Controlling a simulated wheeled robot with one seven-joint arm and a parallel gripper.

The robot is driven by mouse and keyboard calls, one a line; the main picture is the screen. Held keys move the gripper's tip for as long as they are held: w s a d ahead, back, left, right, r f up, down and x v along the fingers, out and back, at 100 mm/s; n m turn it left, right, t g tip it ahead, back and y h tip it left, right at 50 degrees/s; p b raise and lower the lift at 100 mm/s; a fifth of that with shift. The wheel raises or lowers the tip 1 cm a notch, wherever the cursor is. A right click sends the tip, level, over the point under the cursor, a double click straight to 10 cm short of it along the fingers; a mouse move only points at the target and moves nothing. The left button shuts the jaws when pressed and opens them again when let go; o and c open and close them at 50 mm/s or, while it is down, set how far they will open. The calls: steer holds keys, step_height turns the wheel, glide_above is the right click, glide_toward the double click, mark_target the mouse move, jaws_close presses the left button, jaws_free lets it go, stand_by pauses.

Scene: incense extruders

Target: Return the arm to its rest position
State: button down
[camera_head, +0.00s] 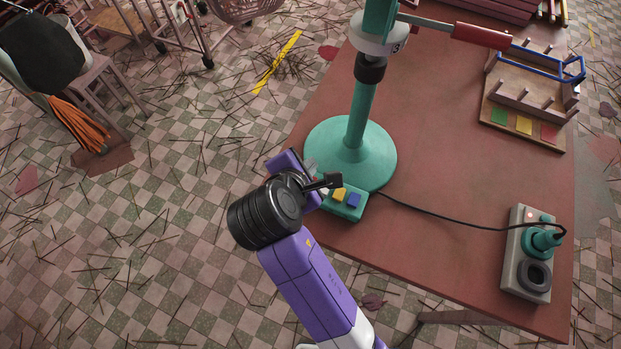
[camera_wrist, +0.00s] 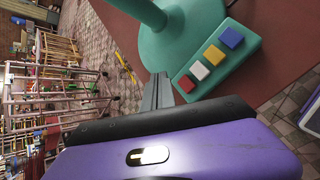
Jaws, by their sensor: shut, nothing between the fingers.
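My gripper (camera_head: 328,181) is at the near left edge of the red-brown table (camera_head: 440,180), at the front of a green machine's round base (camera_head: 350,140). Its dark fingers are closed together with nothing between them. They also show in the wrist view (camera_wrist: 158,92), pointing toward the green base. A green button box (camera_head: 345,203) with coloured buttons sits just beside the fingertips. In the wrist view its white button (camera_wrist: 199,70), yellow button, blue button and red button are visible. I cannot tell whether the fingers touch the box. My purple arm reaches up from the bottom of the head view.
A grey power strip (camera_head: 525,270) with a green plug lies at the table's right, joined by a black cable (camera_head: 440,215). A wooden rack (camera_head: 530,95) stands behind it. Left of the table the checkered floor (camera_head: 130,240) is open, strewn with thin sticks.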

stand_by(0.4)
steer(key=w+a+r+m+t+y, duration=0.3)
steer(key=a+r+y, duration=0.1)
steer(key=a+r, duration=0.15)
steer(key=s+d+f+m+t+h+b, duration=0.1)
steer(key=s+d+m+b, duration=0.1)
steer(key=s+d+m, duration=0.8)
steer(key=s+d+m+t+b, duration=0.1)
steer(key=s+d+m+b, duration=0.1)
steer(key=s+d+m, duration=0.9)
steer(key=s+d, duration=0.7)
steer(key=s, duration=0.5)
steer(key=shift+s+d+f+t+h, duration=0.15)
steer(key=shift+s+f+t+h, duration=0.1)
steer(key=shift+f+t+h, duration=0.15)
